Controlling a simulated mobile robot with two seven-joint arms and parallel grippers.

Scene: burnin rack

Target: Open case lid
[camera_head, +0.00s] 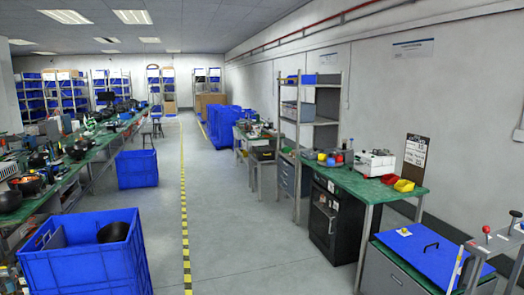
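A case with a flat blue lid (412,258) stands at the lower right. The lid looks shut, lying flat over the grey body (384,274). A black handle (431,246) sits on the lid, toward its right side. A small yellow mark (403,232) lies near its far left corner. The near right part of the case is hidden or cut off by the picture edge. Neither of my grippers shows in this view.
A green-topped bench (372,187) with red and yellow bins stands behind the case. A blue crate (85,262) is at the lower left. The grey floor (235,235) between is clear.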

